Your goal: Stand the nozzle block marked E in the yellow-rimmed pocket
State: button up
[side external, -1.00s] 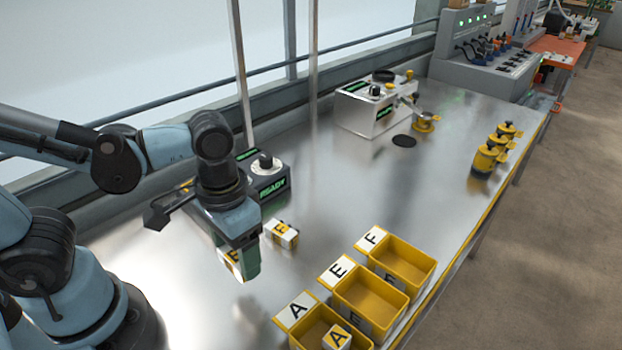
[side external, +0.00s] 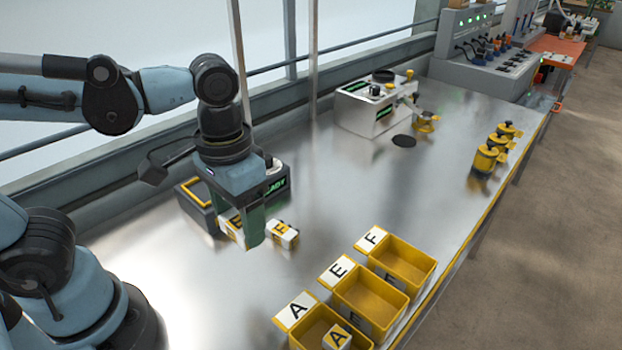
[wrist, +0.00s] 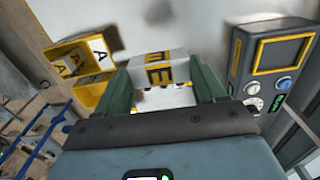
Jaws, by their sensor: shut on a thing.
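The nozzle block marked E (wrist: 158,70) is white and yellow and sits between the green fingers of my gripper (wrist: 165,85) in the wrist view. My gripper (side external: 245,238) is shut on it; the side view shows part of the block (side external: 231,229) beside a finger. The yellow-rimmed pocket (wrist: 285,54) is in the top of a dark grey unit, right of the gripper in the wrist view. In the side view the pocket's rim (side external: 196,193) shows behind and left of the gripper, partly hidden. The held block is outside the pocket.
Another white-and-yellow block (side external: 283,235) lies just right of the gripper; its letter is unclear. Yellow bins marked A (side external: 296,311), E (side external: 338,270) and F (side external: 371,239) line the front edge, with a block in bin A. The metal table's middle is clear.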

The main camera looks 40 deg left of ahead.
jog(key=w+a+r, duration=0.2)
jog(key=w+a, duration=0.1)
jog(key=a, duration=0.8)
jog(key=w+a+r, duration=0.1)
jog(key=w+a, duration=0.2)
jog(key=a, duration=0.7)
jog(key=shift+a+f, duration=0.15)
jog(key=shift+f, duration=4.6)
jog(key=shift+f, duration=0.2)
jog(key=o, duration=1.2)
notch_tip(320, 180, up, 12)
jog(key=d+f+t, duration=0.5)
jog(key=d+t, duration=0.2)
jog(key=d, duration=0.6)
